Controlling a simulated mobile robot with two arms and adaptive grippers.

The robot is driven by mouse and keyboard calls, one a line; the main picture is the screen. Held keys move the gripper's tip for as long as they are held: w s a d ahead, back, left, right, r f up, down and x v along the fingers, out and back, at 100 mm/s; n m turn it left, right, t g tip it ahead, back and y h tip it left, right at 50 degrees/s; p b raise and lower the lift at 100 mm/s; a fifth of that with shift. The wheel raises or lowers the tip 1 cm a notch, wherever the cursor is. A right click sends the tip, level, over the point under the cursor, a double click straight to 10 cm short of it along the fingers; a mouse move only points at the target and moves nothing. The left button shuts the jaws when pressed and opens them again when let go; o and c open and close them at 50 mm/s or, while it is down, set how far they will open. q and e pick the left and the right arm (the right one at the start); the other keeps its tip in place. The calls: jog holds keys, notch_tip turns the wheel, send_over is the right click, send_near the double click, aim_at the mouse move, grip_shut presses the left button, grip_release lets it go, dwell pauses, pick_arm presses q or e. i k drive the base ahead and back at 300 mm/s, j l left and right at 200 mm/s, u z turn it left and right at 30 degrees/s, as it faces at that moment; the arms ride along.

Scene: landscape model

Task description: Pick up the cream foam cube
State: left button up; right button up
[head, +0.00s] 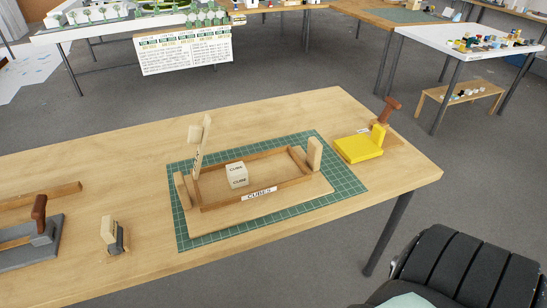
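The cream foam cube (237,175) sits inside a shallow wooden frame tray (285,186), left of its middle. Dark lettering that reads like "CUBE" shows on its top and front. The tray carries a white label (260,194) reading "CUBES" on its front edge. The tray lies on a wooden board on a green gridded mat (345,180). Nothing touches the cube from above. Neither of my grippers shows in the head view.
A yellow block tool (358,148) stands right, grey tools (42,240) left. A black ribbed object (465,265) is at lower right.

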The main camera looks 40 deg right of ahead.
aim_at(238, 176)
jog(key=i+j+z, duration=0.15)
jog(key=j+z, duration=0.25)
jog(key=i+j+z, duration=0.1)
jog(key=j+z, duration=0.15)
jog(key=z, duration=0.2)
jog(key=j+z, duration=0.4)
